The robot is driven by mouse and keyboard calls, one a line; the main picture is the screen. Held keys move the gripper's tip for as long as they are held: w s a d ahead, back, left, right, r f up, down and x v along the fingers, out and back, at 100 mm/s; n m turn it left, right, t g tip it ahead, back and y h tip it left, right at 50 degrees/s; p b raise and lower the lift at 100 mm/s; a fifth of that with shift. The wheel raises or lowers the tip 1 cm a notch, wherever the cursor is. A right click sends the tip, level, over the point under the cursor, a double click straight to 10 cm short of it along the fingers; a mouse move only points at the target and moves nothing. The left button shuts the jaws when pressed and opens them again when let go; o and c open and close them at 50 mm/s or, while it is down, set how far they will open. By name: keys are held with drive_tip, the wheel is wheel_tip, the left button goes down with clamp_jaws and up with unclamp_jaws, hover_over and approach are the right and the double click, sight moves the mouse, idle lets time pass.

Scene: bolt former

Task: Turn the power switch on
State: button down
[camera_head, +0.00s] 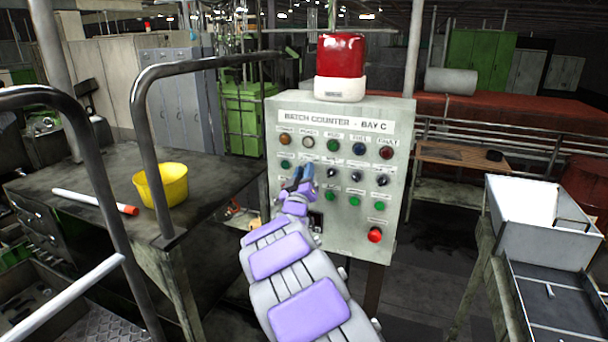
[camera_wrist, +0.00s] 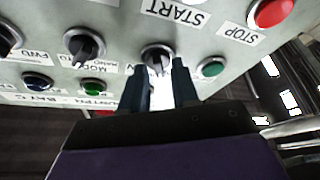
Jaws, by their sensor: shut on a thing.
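The grey control panel (camera_head: 340,225), headed "BATCH COUNTER - BAY C", stands in the middle of the head view. My gripper (camera_head: 300,180) is at its left part and covers a control there. In the wrist view, seen upside down, my gripper (camera_wrist: 157,78) has its two dark fingers on either side of a black rotary knob (camera_wrist: 157,54) and is shut on it. The knob's label is hidden behind the fingers, so I cannot read whether it is the power switch. The knob's exact pointer angle is unclear.
Near the gripped knob are a green button (camera_wrist: 212,69), another black knob (camera_wrist: 85,47) and a red button (camera_wrist: 272,12). A red beacon (camera_head: 341,55) tops the panel. A bench with a yellow bucket (camera_head: 162,184) and a metal rail (camera_head: 150,120) stand left.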

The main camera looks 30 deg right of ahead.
drive_tip(key=shift+f+m+g+h+b, duration=0.1)
drive_tip(key=shift+m+g+h+b, duration=0.9)
drive_tip(key=shift+m, duration=1.75)
drive_tip(key=shift+r+m+g+h+b, duration=0.1)
drive_tip(key=shift+m+g+h+b, duration=0.9)
drive_tip(key=shift+m, duration=1.8)
drive_tip(key=shift+f+m+g+h+b, duration=0.1)
drive_tip(key=shift+m+g+h+b, duration=0.45)
drive_tip(key=shift+m+g, duration=1.55)
drive_tip(key=shift+m+t, duration=0.6)
drive_tip(key=shift+m, duration=0.35)
drive_tip(key=c, duration=0.8)
unclamp_jaws()
drive_tip(key=shift+c, duration=0.2)
drive_tip(key=b+v, duration=0.1)
drive_tip(key=v, duration=1.6)
drive_tip(key=shift+a, duration=0.3)
drive_tip(key=shift+f, duration=0.15)
